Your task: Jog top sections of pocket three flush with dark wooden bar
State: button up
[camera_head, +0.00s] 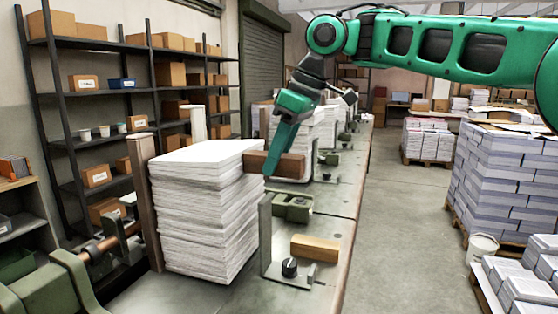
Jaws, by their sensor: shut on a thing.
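My gripper (270,165) is shut on the dark wooden bar (290,166) and holds it level. The bar's left end is at the upper right edge of the nearest tall paper stack (205,215); I cannot tell whether they touch. The stack's layered edges look slightly uneven, and its top sheet is nearly flat. More paper stacks (328,125) stand in pockets farther along the bench, partly hidden behind my arm. No pocket number is readable, so I cannot tell which is pocket three.
A lighter wooden block (315,248) and a black knob (290,267) are on the bench (335,215) at the near right. A wooden upright (148,200) stands left of the stack. Bundled paper pallets (505,180) and a white bucket (482,248) line the right side; the aisle between is clear.

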aim_at(302, 157)
jog(key=shift+s+d+r, duration=0.3)
jog(key=shift+s+d, duration=0.05)
jog(key=shift+d, duration=0.6)
jog(key=shift+s+d+r, duration=0.35)
jog(key=shift+d, duration=0.6)
jog(key=shift+s+d+r, duration=0.3)
jog(key=shift+s+d, duration=0.05)
jog(key=shift+d, duration=0.6)
